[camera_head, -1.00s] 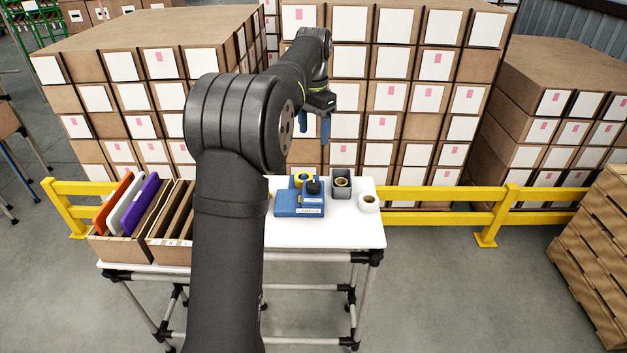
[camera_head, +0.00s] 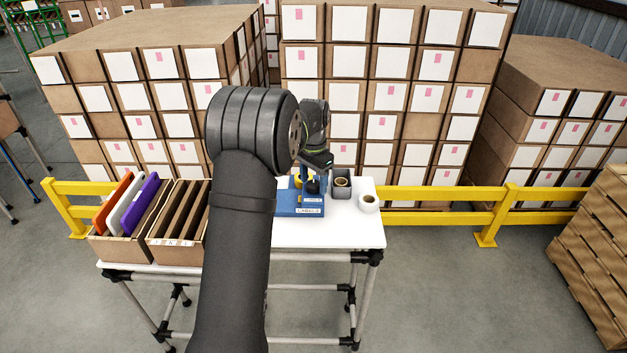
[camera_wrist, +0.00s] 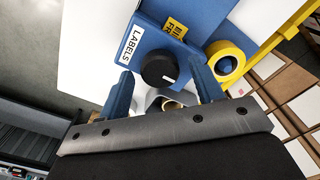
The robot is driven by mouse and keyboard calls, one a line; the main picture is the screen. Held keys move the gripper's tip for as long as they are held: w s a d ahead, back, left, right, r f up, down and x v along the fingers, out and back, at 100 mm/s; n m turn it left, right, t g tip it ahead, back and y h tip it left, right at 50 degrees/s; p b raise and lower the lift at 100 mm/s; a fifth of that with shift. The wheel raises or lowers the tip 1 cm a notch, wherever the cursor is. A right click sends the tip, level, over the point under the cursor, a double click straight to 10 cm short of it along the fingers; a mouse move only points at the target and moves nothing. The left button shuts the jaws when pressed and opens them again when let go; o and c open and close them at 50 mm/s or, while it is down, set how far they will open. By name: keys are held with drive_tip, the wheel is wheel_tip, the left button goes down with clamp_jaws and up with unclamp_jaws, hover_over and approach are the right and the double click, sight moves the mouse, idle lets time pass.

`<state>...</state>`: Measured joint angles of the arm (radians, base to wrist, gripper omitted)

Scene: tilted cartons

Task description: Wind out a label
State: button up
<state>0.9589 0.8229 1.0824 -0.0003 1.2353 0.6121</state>
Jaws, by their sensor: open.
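The blue label dispenser (camera_head: 288,207) with a LABELS plate stands on the white table. It also shows in the wrist view (camera_wrist: 185,52). My gripper (camera_head: 313,174) points down over the dispenser. It also shows in the wrist view (camera_wrist: 161,84), open, with one blue finger to each side of the knob. Whether the fingers touch the knob I cannot tell. A yellow tape roll (camera_wrist: 227,62) is beside the dispenser. No wound-out label is clearly visible.
A grey holder (camera_head: 343,193) with a roll and a white roll (camera_head: 368,204) stand right of the dispenser. Cartons with folders (camera_head: 122,247) are at the left of the table (camera_head: 335,236). A yellow rail (camera_head: 440,218) and stacked cartons are behind.

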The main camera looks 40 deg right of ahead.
drive_tip(key=c, duration=1)
drive_tip(key=shift+o, duration=0.2)
